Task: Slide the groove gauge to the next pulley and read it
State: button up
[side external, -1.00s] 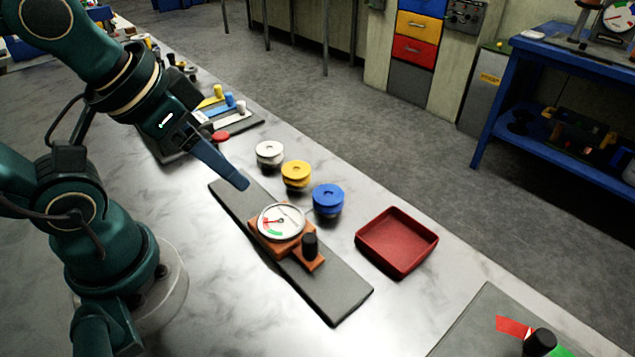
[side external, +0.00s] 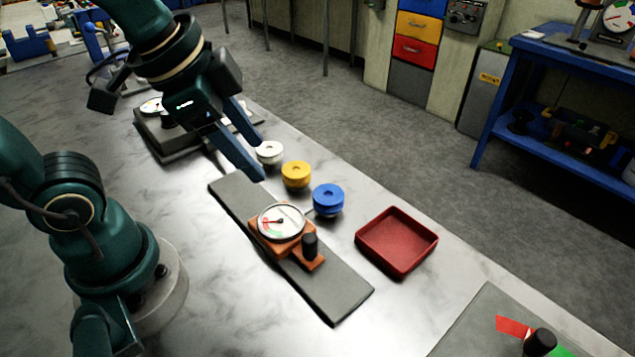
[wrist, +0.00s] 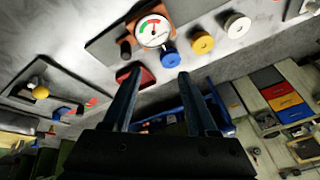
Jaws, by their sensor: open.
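The groove gauge (side external: 281,222) is a round white dial on an orange carriage with a black knob (side external: 309,246). It sits on a dark flat rail (side external: 335,290), beside the blue pulley (side external: 328,198). A thin dark rod shows between dial and blue pulley. The yellow pulley (side external: 296,174) and white pulley (side external: 269,152) stand in line behind it. My gripper (side external: 259,163) is open and empty, above the rail's far end near the white pulley. In the wrist view the dial (wrist: 153,31) shows red and green bands; its exact reading is too small to tell.
A red tray (side external: 397,242) stands right of the blue pulley. A dark plate with a black knob (side external: 540,342) lies at the front right. Another dark fixture (side external: 178,140) stands behind my gripper.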

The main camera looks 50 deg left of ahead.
aim_at(310, 237)
jog(key=w+d+f+m+g, duration=0.1)
jog(key=d+f+m, duration=0.1)
jog(key=f, duration=0.1)
jog(key=w+d+f+m+g, duration=0.1)
jog(key=d+f+m+g, duration=0.1)
jog(key=f+m, duration=0.1)
jog(key=w+d+f+m+g, duration=0.1)
jog(key=d+f+m, duration=0.1)
jog(key=d+m, duration=0.1)
jog(key=shift+w+f+g, duration=0.3)
jog(key=shift+w+f, duration=0.05)
jog(key=shift+f, duration=0.05)
jog(key=shift+s+d+f, duration=0.1)
jog(key=shift+s+f, duration=0.1)
jog(key=shift+f, duration=2.55)
grip_shut()
